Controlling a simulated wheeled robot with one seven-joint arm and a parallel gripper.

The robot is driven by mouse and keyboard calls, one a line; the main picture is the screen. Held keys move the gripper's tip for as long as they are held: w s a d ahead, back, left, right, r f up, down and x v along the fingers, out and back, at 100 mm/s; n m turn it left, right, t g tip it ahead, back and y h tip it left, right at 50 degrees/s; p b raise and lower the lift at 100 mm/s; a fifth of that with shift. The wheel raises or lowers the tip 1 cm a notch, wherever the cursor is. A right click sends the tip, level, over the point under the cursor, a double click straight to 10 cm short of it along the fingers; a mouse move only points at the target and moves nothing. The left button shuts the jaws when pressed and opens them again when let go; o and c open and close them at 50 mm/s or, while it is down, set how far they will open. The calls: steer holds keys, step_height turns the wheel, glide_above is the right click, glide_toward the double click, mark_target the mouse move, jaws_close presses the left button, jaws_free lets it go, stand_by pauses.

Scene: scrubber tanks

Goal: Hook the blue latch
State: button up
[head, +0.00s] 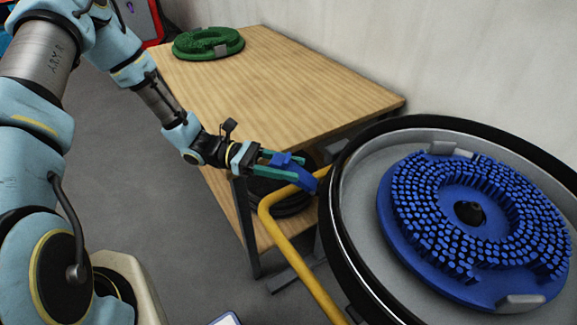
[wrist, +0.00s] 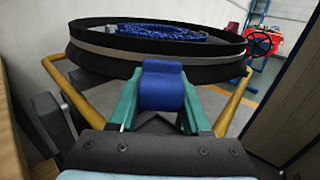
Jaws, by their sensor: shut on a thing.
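The blue latch (head: 287,161) sits at the left side of the round black-rimmed scrubber deck (head: 347,232). My gripper (head: 283,168) reaches it from the left, its two green fingers on either side of the latch. In the wrist view the latch (wrist: 163,86) is a wide blue piece between the fingertips, in front of the deck's black rim (wrist: 100,62). My gripper is shut on the latch. In the head view the latch's lower end meets the deck's rim; whether it is hooked on anything is hidden.
A yellow tube (head: 285,240) bends around the deck's left side, close under my gripper. A blue bristle brush (head: 480,220) lies inside the deck. A wooden table (head: 270,85) stands behind, with a green brush (head: 208,43) on it.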

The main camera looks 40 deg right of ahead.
jaws_close()
stand_by(0.6)
steer(key=shift+w, duration=0.1)
